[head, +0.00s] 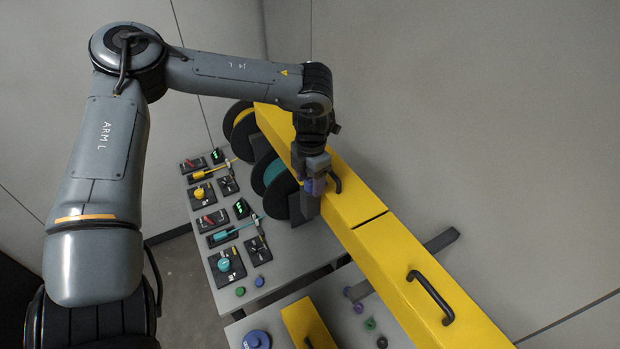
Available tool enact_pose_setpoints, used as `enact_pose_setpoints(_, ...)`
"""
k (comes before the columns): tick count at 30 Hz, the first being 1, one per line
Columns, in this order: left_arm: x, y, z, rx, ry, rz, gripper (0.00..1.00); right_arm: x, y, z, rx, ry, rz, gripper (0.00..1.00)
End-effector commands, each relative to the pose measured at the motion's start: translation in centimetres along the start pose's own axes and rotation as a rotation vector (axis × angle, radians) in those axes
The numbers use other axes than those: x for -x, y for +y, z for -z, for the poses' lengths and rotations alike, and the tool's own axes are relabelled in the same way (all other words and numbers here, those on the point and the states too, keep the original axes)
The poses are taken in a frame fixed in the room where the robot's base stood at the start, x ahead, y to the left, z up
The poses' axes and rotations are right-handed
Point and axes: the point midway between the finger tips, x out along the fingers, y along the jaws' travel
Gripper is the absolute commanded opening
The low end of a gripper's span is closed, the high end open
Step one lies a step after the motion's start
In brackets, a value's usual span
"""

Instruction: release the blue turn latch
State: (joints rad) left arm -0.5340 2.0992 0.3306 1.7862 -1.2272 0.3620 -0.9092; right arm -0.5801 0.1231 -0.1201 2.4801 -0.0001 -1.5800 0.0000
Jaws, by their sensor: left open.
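My left gripper (314,172) is over the front edge of the long yellow cover (345,207), pointing down. A small blue-violet part, which looks like the blue turn latch (314,187), shows right at its fingertips, in front of a grey bracket beside the teal spool. The jaws are open and partly hide this part. I cannot tell whether they touch it or which way it is turned. My right gripper is out of view.
A black handle (335,181) is close beside the gripper; another handle (431,298) stands farther along the cover. A teal spool (280,183) sits just left. A blue disc (257,340) lies at the bottom.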

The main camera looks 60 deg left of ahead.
Motion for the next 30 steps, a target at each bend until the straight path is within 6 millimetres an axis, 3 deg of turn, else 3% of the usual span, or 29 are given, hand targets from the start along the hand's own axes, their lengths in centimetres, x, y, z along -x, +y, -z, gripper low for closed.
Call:
enact_pose_setpoints(4, 0.0, 0.0, 0.0, 0.0, 0.0, 0.0, 0.56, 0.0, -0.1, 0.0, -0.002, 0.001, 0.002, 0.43)
enact_pose_setpoints(15, 0.0, 0.0, 0.0, 0.0, 0.0, 0.0, 0.03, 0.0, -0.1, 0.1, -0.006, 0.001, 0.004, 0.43)
enact_pose_setpoints(30, -0.2, 0.0, -0.1, 0.149, 0.002, -0.003, 0.03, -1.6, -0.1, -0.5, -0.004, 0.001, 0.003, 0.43)
